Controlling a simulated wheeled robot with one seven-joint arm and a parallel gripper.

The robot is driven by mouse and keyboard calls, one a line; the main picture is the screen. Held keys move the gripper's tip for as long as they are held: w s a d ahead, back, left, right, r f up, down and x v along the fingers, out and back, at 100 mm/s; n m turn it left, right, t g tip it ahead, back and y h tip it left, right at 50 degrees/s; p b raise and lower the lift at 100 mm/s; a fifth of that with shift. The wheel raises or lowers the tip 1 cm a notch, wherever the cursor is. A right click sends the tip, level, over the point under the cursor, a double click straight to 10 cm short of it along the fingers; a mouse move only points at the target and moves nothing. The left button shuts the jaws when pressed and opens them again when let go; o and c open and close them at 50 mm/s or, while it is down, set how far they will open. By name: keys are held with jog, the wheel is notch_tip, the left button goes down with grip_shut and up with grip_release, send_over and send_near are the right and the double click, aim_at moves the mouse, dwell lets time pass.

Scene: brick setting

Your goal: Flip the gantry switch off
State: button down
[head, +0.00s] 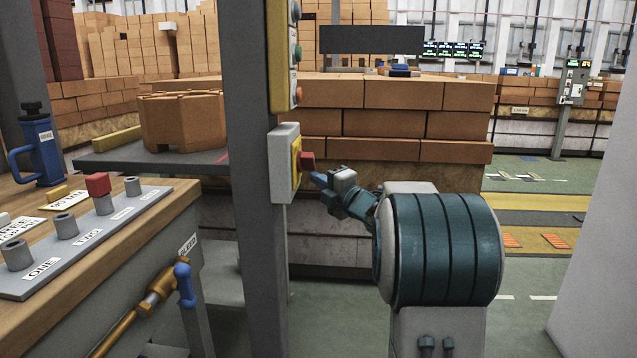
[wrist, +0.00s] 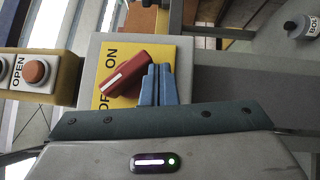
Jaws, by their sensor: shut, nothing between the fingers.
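The gantry switch is a grey box (head: 281,150) on the grey post, with a yellow plate (wrist: 86,92) marked ON and OFF. Its red handle (head: 307,161) sticks out to the right in the head view. In the wrist view the handle (wrist: 128,73) lies slanted across the plate and partly covers the OFF lettering. My gripper (head: 318,178) is shut and empty, its blue fingers (wrist: 157,84) together right beside the handle, just below it in the head view. I cannot tell for sure whether they touch.
A yellow button panel (head: 280,60) sits above the switch on the same post (head: 250,200). Left stands a bench with a grey control strip (head: 85,235), a blue jug (head: 45,150) and a blue-handled valve (head: 184,285). Stacked bricks (head: 400,95) stand behind. Floor is open on the right.

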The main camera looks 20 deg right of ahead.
dwell(0.4)
jog(key=s+d+f+b, duration=0.2)
jog(key=s+d+f, duration=0.1)
jog(key=s+f, duration=0.4)
jog(key=s, duration=0.3)
jog(key=shift+f, duration=0.4)
